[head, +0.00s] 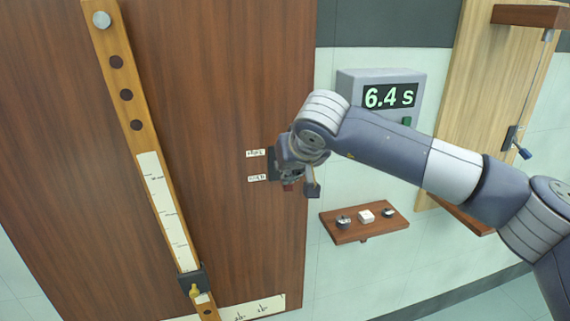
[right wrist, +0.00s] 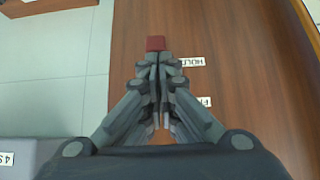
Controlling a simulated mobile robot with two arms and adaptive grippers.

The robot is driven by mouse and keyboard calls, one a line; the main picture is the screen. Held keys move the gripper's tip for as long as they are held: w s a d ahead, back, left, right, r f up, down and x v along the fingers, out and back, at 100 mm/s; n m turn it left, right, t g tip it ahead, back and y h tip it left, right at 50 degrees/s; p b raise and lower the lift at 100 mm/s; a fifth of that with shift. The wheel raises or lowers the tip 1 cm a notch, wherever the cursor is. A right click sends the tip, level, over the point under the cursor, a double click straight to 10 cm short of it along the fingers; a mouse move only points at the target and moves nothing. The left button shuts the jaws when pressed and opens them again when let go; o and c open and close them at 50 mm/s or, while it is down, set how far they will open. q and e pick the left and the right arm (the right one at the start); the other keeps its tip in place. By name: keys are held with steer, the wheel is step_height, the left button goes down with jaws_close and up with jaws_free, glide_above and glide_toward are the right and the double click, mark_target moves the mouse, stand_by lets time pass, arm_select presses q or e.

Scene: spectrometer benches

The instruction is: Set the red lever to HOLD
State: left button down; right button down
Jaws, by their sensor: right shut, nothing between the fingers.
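The red lever's end (head: 288,187) shows just below my right gripper (head: 296,176), at the edge of the dark wooden panel. In the right wrist view the red end (right wrist: 155,43) lies right at the tips of my right gripper (right wrist: 157,60). The fingers are closed together with nothing between them; whether they touch the lever I cannot tell. The HOLD label (right wrist: 192,62) is beside the red end, and a second label (right wrist: 205,101), partly hidden, is farther off. The gripper hides most of the lever. My left gripper is not in view.
A grey timer box (head: 378,82) reading 6.4 s is on the wall behind my right arm. A small wooden shelf (head: 350,235) with small parts sits below. A slanted wooden rail (head: 130,108) crosses the panel at left.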

steer(key=shift+a+f, duration=0.1)
steer(key=shift+f, duration=0.1)
arm_select(q)
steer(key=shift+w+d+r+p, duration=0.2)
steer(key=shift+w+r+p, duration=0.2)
steer(key=shift+p, duration=0.25)
arm_select(e)
steer(key=shift+s+d+r, duration=0.15)
steer(key=shift+d+r, duration=0.05)
steer(key=shift+r, duration=0.7)
steer(key=shift+r, duration=0.1)
